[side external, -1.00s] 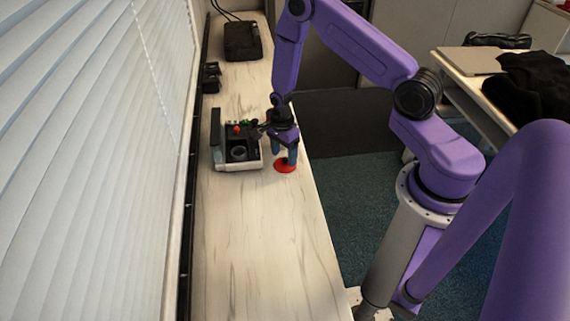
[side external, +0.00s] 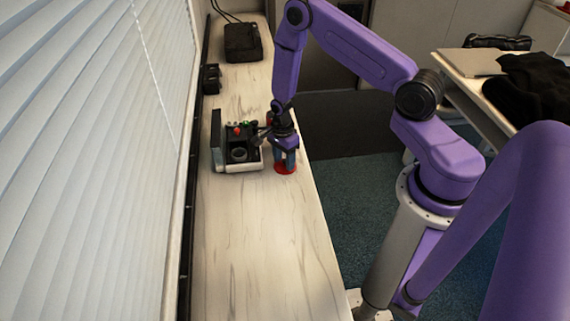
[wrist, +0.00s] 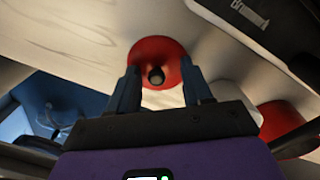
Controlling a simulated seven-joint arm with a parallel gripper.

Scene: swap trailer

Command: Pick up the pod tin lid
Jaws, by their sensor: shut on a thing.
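The pod tin lid is a round red disc with a black knob (wrist: 155,75). It is at the counter's right edge in the side view (side external: 285,171). My gripper (side external: 285,161) points down over it, shut on the lid. In the wrist view my fingers (wrist: 159,68) are on either side of the knob and overlap the lid's near edge. The exact contact is hard to see. The lid seems to be on or very near the counter; I see no clear gap below it.
An open black and white box (side external: 258,160) stands just left of my gripper. A second red thing (wrist: 284,126) is at the wrist view's right, partly cut off by my gripper. A black device (side external: 242,42) lies at the back. The counter's front is clear.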

